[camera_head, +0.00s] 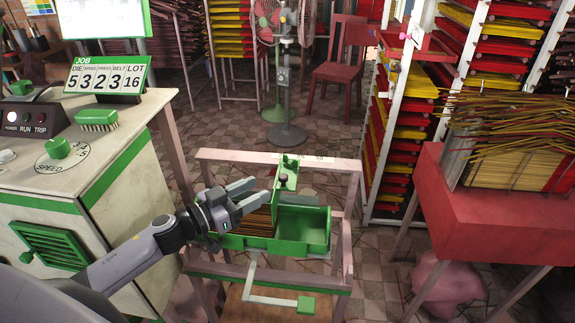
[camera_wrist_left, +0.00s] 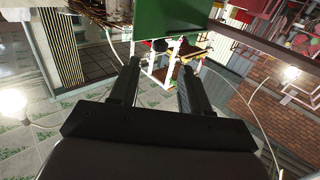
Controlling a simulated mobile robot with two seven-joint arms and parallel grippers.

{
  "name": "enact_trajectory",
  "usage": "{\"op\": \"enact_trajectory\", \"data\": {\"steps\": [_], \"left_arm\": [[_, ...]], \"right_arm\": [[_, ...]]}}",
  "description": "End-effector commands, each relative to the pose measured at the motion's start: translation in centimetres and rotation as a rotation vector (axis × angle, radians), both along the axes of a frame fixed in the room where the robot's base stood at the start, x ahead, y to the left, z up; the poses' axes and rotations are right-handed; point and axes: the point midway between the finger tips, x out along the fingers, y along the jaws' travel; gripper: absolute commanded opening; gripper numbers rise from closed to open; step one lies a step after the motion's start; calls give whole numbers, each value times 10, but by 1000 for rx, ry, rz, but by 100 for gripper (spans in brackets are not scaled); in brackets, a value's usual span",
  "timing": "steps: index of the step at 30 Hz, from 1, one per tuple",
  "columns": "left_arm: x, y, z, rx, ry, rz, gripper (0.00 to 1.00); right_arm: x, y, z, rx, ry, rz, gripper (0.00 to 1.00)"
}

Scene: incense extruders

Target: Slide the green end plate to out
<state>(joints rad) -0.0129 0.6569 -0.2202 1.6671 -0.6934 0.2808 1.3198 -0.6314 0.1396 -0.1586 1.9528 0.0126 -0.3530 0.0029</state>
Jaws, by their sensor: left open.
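A green tray (camera_head: 302,248) sits on a pinkish frame stand in the middle of the head view. Its left part holds brown incense sticks (camera_head: 258,222) and its right part looks empty. A green upright plate (camera_head: 277,200), which appears to be the end plate, stands between the two parts. My left gripper (camera_head: 258,193) is open just left of the plate, above the sticks. In the left wrist view, a green panel (camera_wrist_left: 170,18) lies beyond the open fingers (camera_wrist_left: 158,68). Contact cannot be told.
A red table (camera_head: 490,215) with a stick rack stands at the right. A grey lever with a green handle (camera_head: 306,304) extends below the tray. A fan and red chair (camera_head: 340,65) stand behind.

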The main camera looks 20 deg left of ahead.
Motion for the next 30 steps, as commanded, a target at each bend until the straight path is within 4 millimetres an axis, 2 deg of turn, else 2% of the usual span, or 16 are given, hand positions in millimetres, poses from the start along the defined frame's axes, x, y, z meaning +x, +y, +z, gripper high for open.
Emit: {"op": "enact_trajectory", "data": {"steps": [5,21,30], "left_arm": [[5,-3,1,-3,-1,0,47],[58,-32,0,-1,0,1,47],[63,-35,0,-1,0,1,47]], "right_arm": [[-10,0,-6,0,22,1,43],[-11,0,-5,-1,27,1,43],[-9,0,-4,-1,23,1,43]]}}
